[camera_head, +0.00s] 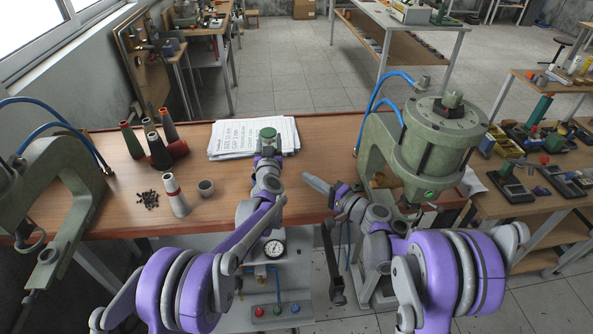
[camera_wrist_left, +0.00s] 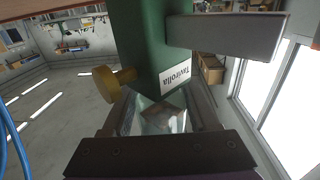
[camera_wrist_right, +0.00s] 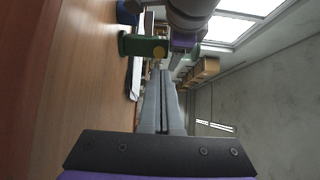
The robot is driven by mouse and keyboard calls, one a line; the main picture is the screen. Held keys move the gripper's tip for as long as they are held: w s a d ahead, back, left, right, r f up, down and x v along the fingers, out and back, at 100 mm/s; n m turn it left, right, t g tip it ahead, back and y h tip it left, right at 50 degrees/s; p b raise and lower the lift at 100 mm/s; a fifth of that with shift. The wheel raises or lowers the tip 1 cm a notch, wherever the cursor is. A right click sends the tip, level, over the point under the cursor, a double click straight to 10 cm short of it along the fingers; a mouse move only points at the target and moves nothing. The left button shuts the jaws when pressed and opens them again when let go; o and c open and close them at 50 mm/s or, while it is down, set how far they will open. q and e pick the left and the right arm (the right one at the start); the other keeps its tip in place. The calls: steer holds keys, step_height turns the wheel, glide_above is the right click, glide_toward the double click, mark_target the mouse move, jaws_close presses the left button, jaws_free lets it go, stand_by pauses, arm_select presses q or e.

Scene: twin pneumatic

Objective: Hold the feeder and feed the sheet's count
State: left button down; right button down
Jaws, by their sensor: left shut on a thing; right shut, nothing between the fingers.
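My left gripper (camera_head: 266,158) is shut on the feeder's body. The printed sheet (camera_head: 232,138) lies on a small paper stack; its count is too small to read. My right gripper (camera_head: 308,178) is shut and empty above the bench, right of and nearer than the feeder. The feeder also shows in the right wrist view (camera_wrist_right: 143,46), beyond the right fingertips.
Several cones (camera_head: 170,131) stand at the left, with small dark pieces (camera_head: 150,199), a grey cone (camera_head: 175,198) and a small cup (camera_head: 206,187). Green presses stand at the left (camera_head: 68,205) and right (camera_head: 433,140). The bench between the papers and right press is clear.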

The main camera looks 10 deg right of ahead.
steer(key=x, duration=0.9)
steer(key=shift+w+a, duration=0.15)
steer(key=shift+x, duration=1.05)
steer(key=v, duration=1)
stand_by(2.1)
